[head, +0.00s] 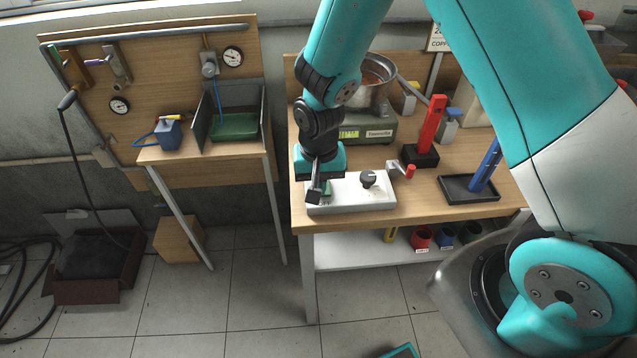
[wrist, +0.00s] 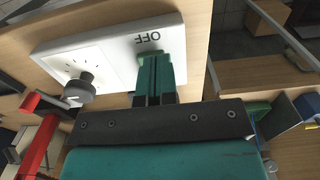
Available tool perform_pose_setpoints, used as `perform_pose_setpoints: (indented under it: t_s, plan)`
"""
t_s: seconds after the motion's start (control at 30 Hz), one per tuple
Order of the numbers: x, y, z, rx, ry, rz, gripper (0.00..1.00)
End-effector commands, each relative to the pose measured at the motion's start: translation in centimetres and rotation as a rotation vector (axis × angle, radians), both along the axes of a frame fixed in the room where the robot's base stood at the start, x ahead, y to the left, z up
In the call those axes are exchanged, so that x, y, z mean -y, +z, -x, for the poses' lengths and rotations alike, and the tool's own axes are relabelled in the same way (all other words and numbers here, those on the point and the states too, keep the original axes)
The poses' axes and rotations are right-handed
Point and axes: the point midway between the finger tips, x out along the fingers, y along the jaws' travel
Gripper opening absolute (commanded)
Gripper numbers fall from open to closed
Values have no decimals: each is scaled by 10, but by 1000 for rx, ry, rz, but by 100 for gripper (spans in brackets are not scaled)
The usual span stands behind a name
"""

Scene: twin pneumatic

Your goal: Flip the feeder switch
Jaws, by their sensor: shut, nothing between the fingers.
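The white control panel (head: 350,200) lies at the front left of the right-hand workbench. It carries a dark round knob (head: 368,179). In the wrist view the panel (wrist: 105,48) shows the knob (wrist: 75,90) with a dial scale and an "OFF" label (wrist: 149,38). My gripper (head: 314,194) is shut and empty, pointing down over the panel's left end. A small green part (head: 327,187) shows beside the fingers, perhaps the switch. In the wrist view my gripper's fingers (wrist: 160,75) cover the area by the label. I cannot tell the switch's position or whether they touch it.
A scale with a metal pot (head: 370,95) stands behind the panel. A red upright post (head: 432,125) on a black base and a blue post (head: 487,165) in a black tray stand to the right. A separate bench with a green tray (head: 235,127) is at left, with open floor between.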

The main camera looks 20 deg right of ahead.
Motion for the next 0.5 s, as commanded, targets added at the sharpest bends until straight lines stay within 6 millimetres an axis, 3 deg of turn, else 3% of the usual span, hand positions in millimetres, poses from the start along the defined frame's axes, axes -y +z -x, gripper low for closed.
perform_pose_setpoints:
  t_s: [0.2,0.5]
  plan:
    - [0,-11,0,1,0,-1,0]
    - [0,-12,0,1,0,-1,0]
